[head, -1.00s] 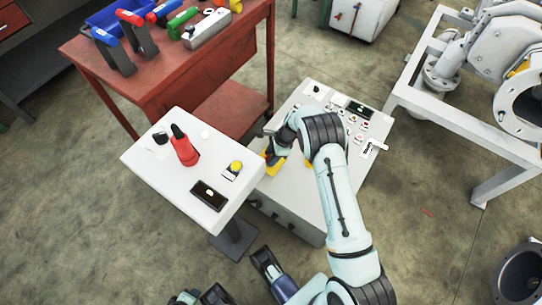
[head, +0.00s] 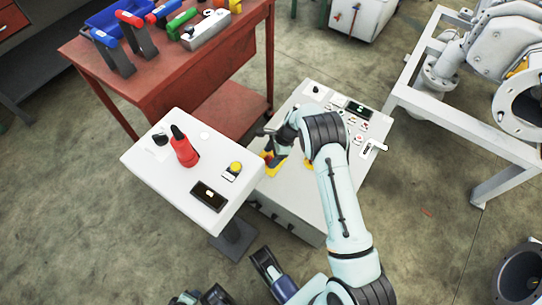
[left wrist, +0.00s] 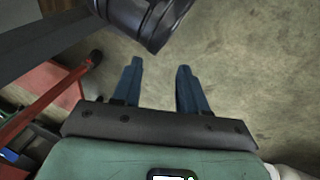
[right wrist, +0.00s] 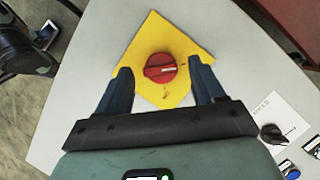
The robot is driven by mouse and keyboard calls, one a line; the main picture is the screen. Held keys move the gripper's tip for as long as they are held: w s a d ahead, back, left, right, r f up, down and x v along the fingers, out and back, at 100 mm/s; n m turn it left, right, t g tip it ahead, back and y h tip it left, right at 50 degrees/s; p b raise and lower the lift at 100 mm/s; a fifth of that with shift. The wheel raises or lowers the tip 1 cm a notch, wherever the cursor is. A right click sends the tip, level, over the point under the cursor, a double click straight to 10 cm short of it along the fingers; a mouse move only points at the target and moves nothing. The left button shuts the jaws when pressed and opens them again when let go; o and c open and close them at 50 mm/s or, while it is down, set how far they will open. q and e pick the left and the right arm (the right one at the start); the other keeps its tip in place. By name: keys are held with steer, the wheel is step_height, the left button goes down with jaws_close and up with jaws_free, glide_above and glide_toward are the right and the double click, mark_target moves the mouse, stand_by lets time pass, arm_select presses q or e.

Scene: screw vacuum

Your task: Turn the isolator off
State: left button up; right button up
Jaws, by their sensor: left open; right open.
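The isolator is a red rotary knob (right wrist: 160,68) on a yellow square plate (right wrist: 151,32), seen in the right wrist view. It is mounted on the grey control cabinet (head: 298,205). My right gripper (right wrist: 160,80) is open, with one finger on each side of the knob and gaps to both. Whether the fingertips are level with the knob cannot be told. In the head view my right gripper and arm hide most of the isolator; part of its yellow plate (head: 270,168) shows. My left gripper (left wrist: 158,66) is open and empty above the floor.
The cabinet's buttons and a black knob (right wrist: 272,133) lie beside the isolator. A red workbench (head: 180,70) stands behind.

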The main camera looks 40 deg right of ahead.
arm_select(q)
steer(key=shift+g+h, duration=0.3)
steer(key=shift+g, duration=0.4)
steer(key=s+r+p, duration=0.1)
steer(key=s+d+r, duration=0.1)
steer(key=s, duration=0.1)
steer(key=s+d+r+p, duration=0.1)
steer(key=shift+s+d+p, duration=0.1)
steer(key=shift+s+p, duration=0.05)
steer(key=shift+p, duration=0.15)
arm_select(e)
steer(key=v, duration=1.2)
steer(key=shift+r, duration=0.15)
